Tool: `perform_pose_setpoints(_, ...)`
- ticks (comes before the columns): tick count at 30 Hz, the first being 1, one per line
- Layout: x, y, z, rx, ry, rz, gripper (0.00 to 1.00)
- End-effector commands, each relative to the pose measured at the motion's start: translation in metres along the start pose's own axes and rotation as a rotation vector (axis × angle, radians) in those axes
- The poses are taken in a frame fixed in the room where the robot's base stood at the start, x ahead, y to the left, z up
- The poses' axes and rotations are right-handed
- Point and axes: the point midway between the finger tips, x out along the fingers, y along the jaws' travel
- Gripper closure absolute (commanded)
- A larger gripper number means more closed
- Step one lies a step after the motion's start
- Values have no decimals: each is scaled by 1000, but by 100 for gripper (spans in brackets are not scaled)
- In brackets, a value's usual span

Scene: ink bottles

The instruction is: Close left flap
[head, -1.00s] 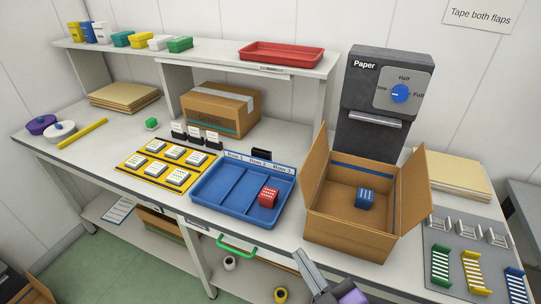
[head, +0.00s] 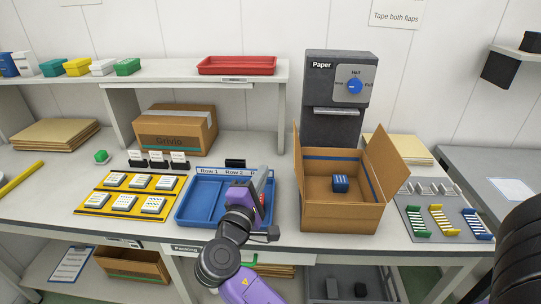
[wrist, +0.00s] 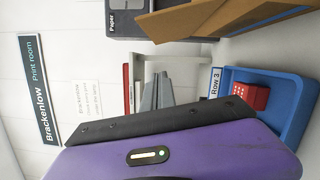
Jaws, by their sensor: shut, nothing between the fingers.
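An open cardboard box (head: 342,217) stands on the bench, right of the blue tray. Its left flap (head: 298,160) stands up, seen nearly edge-on, and its right flap (head: 386,160) stands up and leans outward. A blue block (head: 340,183) lies inside. My gripper (head: 264,175) is over the right part of the tray, left of the box and apart from the left flap. In the wrist view its grey fingers (wrist: 158,90) are shut and empty, with cardboard of the box (wrist: 210,18) at the upper right.
The blue tray (head: 200,200) is partly hidden by my arm; a red block (wrist: 255,97) lies in it in the wrist view. The dark paper dispenser (head: 335,95) stands behind the box. A grey mat (head: 412,222) with coloured racks lies to the right.

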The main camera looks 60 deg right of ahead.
Motion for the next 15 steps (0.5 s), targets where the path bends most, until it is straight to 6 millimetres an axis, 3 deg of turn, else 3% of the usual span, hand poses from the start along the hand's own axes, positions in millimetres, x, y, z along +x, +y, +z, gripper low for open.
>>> perform_pose_setpoints(5, 16, 2, 0, -9, -1, -1, 100)
perform_pose_setpoints(15, 82, 2, 0, -6, 1, -1, 100)
